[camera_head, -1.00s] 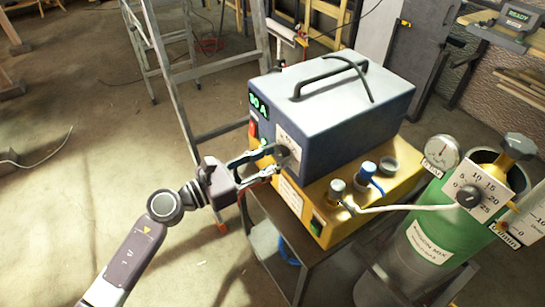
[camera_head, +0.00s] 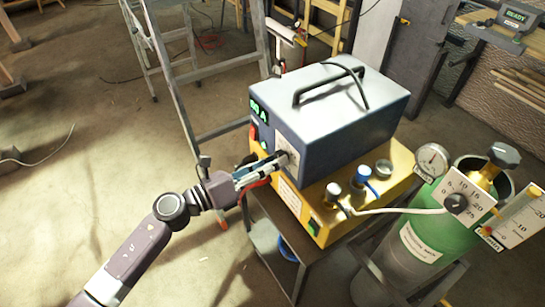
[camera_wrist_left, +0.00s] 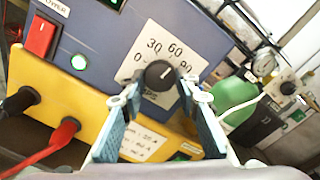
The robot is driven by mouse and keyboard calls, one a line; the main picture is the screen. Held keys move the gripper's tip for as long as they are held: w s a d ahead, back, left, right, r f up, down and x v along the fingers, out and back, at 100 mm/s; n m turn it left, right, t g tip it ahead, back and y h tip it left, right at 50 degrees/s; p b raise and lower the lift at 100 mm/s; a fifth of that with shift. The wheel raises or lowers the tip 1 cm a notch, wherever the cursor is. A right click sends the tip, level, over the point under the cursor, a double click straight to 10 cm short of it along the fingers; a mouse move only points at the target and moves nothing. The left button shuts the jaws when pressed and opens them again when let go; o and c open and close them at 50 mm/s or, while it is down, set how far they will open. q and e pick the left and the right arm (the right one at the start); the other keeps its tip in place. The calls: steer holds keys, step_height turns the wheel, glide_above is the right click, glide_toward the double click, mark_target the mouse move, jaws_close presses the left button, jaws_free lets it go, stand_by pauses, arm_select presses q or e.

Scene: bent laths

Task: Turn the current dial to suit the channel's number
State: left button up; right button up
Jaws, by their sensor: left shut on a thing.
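The welding power source (camera_head: 345,125) is a blue box with a black handle, on a yellow unit (camera_head: 335,190). Its front has a white scale plate (camera_wrist_left: 182,50) marked 0, 30, 60 and 90. The black current dial (camera_wrist_left: 160,76) sits on this plate, its white mark pointing up and right in the left wrist view. My left gripper (camera_head: 281,162) is shut on the dial, one finger on each side. The green display (camera_head: 258,109) ends in "A"; its digits are too blurred to read surely. I see no channel number that I can read. My right gripper is not in view.
A green gas cylinder (camera_head: 425,240) with a gauge and regulator stands at the right. A red plug (camera_wrist_left: 62,130) and cable leave the yellow unit below the dial. A ladder (camera_head: 190,70) stands behind, at the left. The floor at the left is mostly clear.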

arm_select(q)
steer(key=shift+n+p, duration=2.6)
steer(key=shift+n, duration=2.5)
steer(key=o, duration=1.2)
steer(key=shift+c, duration=0.2)
steer(key=v, duration=1.2)
